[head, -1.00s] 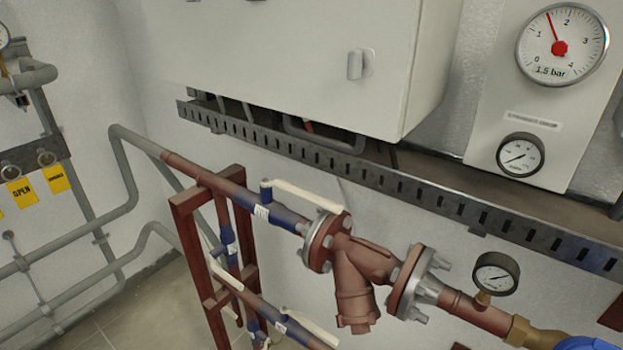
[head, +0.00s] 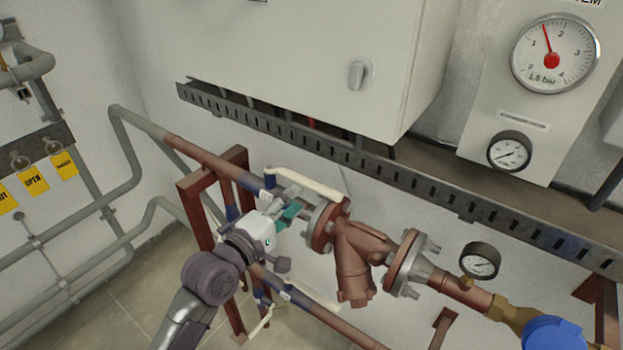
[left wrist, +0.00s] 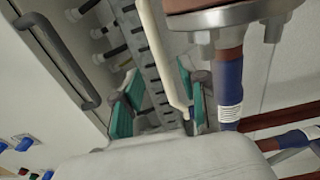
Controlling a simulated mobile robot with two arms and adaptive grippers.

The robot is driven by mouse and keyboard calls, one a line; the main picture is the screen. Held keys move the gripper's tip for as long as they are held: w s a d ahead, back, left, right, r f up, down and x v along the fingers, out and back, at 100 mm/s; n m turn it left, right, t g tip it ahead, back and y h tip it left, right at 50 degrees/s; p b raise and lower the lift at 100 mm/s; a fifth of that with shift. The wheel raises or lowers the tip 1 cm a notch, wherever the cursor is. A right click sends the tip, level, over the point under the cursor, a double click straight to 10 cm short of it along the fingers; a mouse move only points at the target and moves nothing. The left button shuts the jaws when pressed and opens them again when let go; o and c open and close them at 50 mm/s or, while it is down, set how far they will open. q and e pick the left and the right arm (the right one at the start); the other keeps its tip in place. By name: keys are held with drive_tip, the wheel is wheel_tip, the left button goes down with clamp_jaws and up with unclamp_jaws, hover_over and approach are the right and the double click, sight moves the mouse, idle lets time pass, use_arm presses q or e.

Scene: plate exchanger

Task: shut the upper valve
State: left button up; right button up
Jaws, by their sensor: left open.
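The upper valve's cream lever (head: 305,183) runs roughly along the upper pipe, towards the flange of the red-brown strainer. My left gripper (head: 290,209) is open beside the upper pipe, just below the lever in the head view, and hides part of the blue valve section. In the left wrist view the lever (left wrist: 161,55) passes between the two teal-padded fingers (left wrist: 157,100), with a gap to the left finger. I cannot tell whether the right finger touches it. The blue pipe section (left wrist: 230,90) lies right of the fingers. My right gripper is not in view.
The strainer (head: 358,260) and its flanges stand right of the gripper. A lower pipe with a cream lever (head: 312,297) runs beneath. A perforated cable tray (head: 340,150) and grey cabinet (head: 300,60) are above and behind. A red frame (head: 195,215) stands left.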

sight(308, 188)
use_arm(q)
drive_tip(key=p+x, duration=0.1)
drive_tip(key=x, duration=0.6)
clamp_jaws()
